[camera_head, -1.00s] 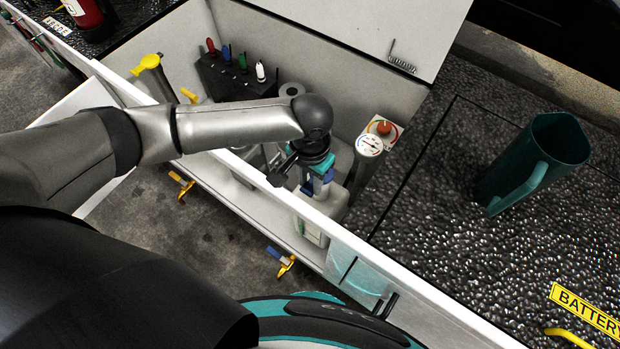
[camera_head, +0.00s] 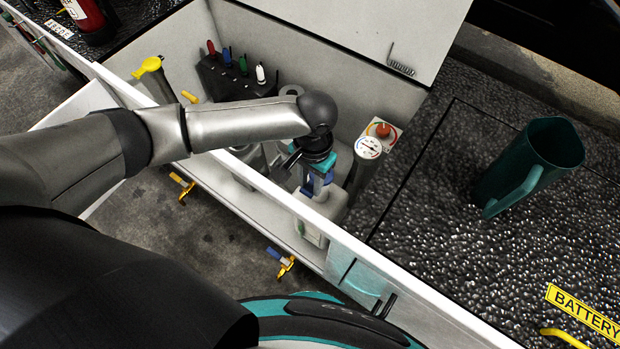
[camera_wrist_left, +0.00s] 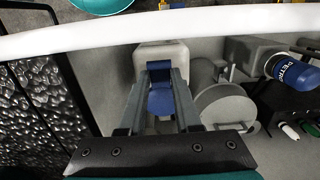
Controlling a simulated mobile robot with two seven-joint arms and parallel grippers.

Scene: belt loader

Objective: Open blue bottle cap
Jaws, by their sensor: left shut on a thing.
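The blue cap (camera_wrist_left: 161,100) sits between the fingers of my left gripper (camera_wrist_left: 160,72) in the left wrist view. The pale bottle (camera_wrist_left: 163,50) lies beyond the fingers inside the white compartment. In the head view my left gripper (camera_head: 314,186) points down into the compartment and is shut on the blue cap, over the whitish bottle (camera_head: 325,205). The wrist and the compartment's front wall hide part of the bottle. I cannot tell whether the cap is apart from the bottle neck. My right gripper is not in view.
The white compartment wall (camera_head: 270,196) runs close in front of my left gripper. A gauge cylinder (camera_head: 368,150) stands just right of it. A dark block with coloured plugs (camera_head: 235,75) is behind.

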